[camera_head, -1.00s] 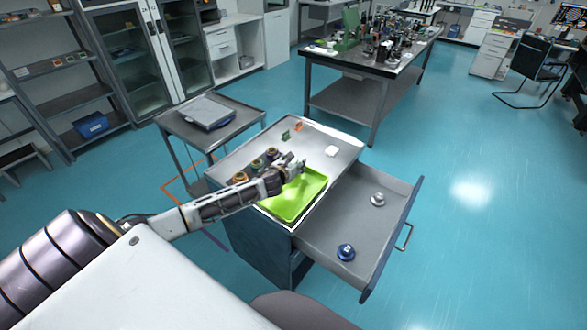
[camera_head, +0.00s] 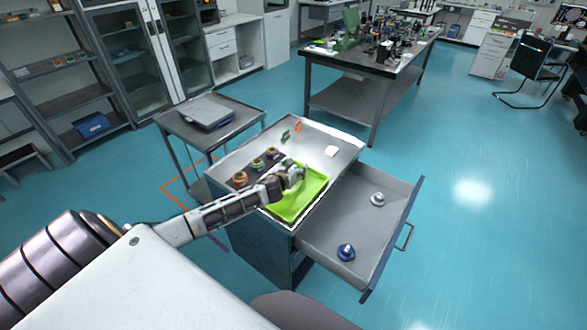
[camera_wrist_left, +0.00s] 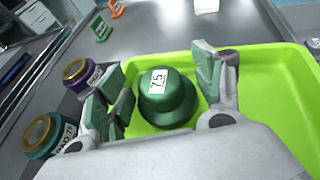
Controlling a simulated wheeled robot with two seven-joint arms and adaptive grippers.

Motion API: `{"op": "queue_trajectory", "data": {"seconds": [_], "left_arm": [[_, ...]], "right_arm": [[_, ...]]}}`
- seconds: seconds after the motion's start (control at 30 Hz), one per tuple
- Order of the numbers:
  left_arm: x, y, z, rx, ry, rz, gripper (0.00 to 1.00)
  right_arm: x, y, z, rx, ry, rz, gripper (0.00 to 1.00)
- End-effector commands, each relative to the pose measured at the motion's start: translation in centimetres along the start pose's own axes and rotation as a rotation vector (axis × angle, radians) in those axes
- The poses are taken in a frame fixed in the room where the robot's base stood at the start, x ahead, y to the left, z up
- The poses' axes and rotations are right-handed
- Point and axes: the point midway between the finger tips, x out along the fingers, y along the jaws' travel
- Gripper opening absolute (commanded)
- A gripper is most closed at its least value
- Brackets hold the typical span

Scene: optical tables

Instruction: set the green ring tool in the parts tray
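The green ring tool (camera_wrist_left: 167,98) has a white label reading 7.5. In the left wrist view it is over the bright green parts tray's floor, apparently resting on it and upright. The parts tray (camera_head: 303,203) sits on the cabinet top in the head view. My left gripper (camera_head: 299,173) is low over the tray's far left part. In the left wrist view its fingers (camera_wrist_left: 163,80) are spread either side of the tool, with gaps visible, so it is open. The tool is hidden by the gripper in the head view. My right gripper is not in view.
Several other ring tools, including a purple one (camera_head: 272,154) and an orange one (camera_head: 239,179), stand left of the tray. A white block (camera_head: 331,151) lies behind it. The open drawer (camera_head: 325,225) on the right holds a blue piece (camera_head: 346,252) and a silver piece (camera_head: 377,199).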

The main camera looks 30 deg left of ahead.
Motion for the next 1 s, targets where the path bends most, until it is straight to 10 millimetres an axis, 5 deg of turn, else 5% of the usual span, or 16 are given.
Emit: {"op": "queue_trajectory", "data": {"seconds": [0.47, 1.0], "left_arm": [[-0.5, 0.0, 0.3, 0.0, 0.0, -0.001, 0.68], [-4.8, 0.0, 0.2, 0.002, 0.001, -0.001, 0.68]], "right_arm": [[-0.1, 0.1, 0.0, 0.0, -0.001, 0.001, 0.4], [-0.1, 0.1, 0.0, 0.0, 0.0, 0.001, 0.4]]}}
